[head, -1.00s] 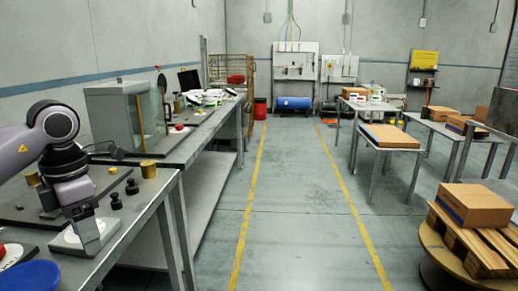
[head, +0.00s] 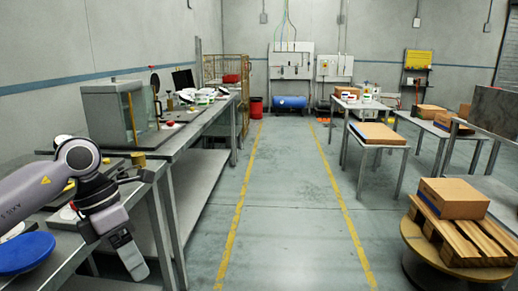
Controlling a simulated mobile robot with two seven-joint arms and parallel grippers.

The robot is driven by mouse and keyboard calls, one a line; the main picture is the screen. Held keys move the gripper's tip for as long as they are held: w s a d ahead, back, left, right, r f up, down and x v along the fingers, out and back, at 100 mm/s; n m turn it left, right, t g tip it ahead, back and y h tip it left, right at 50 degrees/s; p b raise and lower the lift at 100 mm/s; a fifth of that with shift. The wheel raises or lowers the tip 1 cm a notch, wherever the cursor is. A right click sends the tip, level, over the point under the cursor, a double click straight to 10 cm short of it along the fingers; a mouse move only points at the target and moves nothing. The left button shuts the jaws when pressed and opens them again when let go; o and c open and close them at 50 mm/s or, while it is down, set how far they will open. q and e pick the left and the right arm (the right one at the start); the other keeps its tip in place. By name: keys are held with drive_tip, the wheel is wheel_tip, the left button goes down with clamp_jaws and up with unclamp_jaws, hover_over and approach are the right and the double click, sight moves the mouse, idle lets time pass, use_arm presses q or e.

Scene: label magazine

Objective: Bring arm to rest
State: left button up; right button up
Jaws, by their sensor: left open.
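My left arm comes in from the left edge, and its gripper (head: 132,258) hangs past the right edge of the near workbench (head: 155,165), pointing down. The gripper is open, and nothing shows between its fingers. It is apart from the bench items, over the side of the bench. My right gripper is out of view.
A blue round dish (head: 25,253) sits near the arm at lower left. A brass weight (head: 138,159) stands on the bench. A glass cabinet (head: 120,112) stands farther back. The grey floor (head: 290,215) is clear between yellow lines. A cardboard box (head: 453,197) lies on a pallet at right.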

use_arm(q)
drive_tip(key=s+d+n+g+h+p, duration=0.1)
drive_tip(key=s+d+n+h, duration=0.15)
drive_tip(key=d+h, duration=0.6)
drive_tip(key=s+d+n+h, duration=0.2)
drive_tip(key=s+d+h, duration=0.3)
drive_tip(key=d, duration=0.6)
drive_tip(key=w+a+f+n+t+y+p, duration=0.15)
drive_tip(key=a+f+n+t+y, duration=0.35)
drive_tip(key=n+t, duration=0.7)
drive_tip(key=w+a+f+n+t+y, duration=0.2)
drive_tip(key=a+f+n+t+y, duration=0.35)
drive_tip(key=n, duration=1.35)
drive_tip(key=s+a+f+n+g+y, duration=0.2)
drive_tip(key=s+f, duration=0.4)
drive_tip(key=f, duration=0.3)
drive_tip(key=s+a+f+n+g+y+p, duration=0.1)
drive_tip(key=s+a+f+n+g+y, duration=0.1)
drive_tip(key=s+a+f+n, duration=0.3)
wheel_tip(320, 180, down, 4)
drive_tip(key=s+g, duration=0.1)
drive_tip(key=s, duration=0.1)
drive_tip(key=shift+s+n, duration=0.3)
drive_tip(key=shift+n, duration=0.05)
drive_tip(key=shift+r, duration=0.15)
